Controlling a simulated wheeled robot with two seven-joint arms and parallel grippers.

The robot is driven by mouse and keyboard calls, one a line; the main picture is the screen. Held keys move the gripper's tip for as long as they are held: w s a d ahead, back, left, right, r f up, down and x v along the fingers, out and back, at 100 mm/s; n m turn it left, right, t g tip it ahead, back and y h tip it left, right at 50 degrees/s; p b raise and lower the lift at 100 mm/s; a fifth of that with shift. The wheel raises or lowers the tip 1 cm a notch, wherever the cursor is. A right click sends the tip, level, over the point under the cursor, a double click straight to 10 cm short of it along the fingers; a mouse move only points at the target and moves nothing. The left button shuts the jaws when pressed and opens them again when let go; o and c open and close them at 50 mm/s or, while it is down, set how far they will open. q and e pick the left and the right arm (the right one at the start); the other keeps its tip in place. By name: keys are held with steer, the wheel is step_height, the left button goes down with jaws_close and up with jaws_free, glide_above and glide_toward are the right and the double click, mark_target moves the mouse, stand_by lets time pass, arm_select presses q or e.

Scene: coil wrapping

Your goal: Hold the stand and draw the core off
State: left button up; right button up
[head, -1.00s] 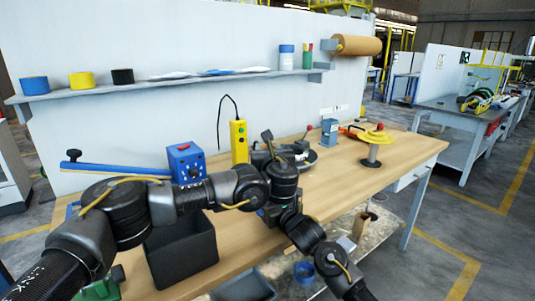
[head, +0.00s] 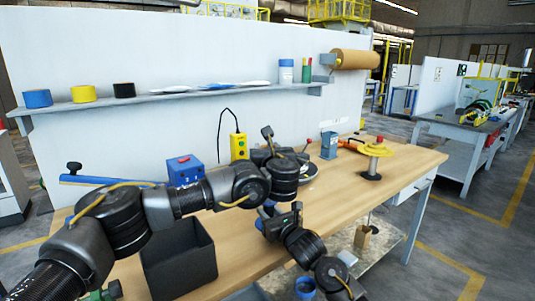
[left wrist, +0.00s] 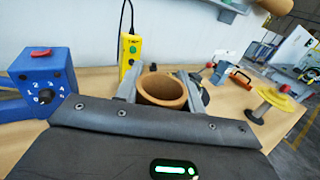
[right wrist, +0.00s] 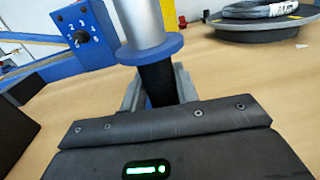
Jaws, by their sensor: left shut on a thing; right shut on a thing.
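My left gripper (left wrist: 158,80) is shut on a brown hollow core (left wrist: 164,92), with one finger on each side. I see into its open upper end in the left wrist view. My right gripper (right wrist: 157,86) is shut on the black post of the stand (right wrist: 158,80), just below its blue flange (right wrist: 150,50). A bare silver spindle (right wrist: 140,18) rises from the flange to the top edge of the right wrist view. No core shows on that visible part. In the head view my arms hide most of the core and stand.
A blue box with a dial (head: 185,171) and a yellow pendant (head: 238,147) stand at the back. A black bin (head: 180,270) is at the front. A yellow-flanged reel (head: 374,150) stands at the right. The bench between the reel and my arms is mostly clear.

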arm_select(q)
steer(key=shift+r, duration=1.15)
arm_select(e)
steer(key=o, duration=1.2)
steer(key=v, duration=1.2)
arm_select(q)
steer(key=shift+f, duration=0.1)
arm_select(e)
steer(key=shift+f, duration=0.1)
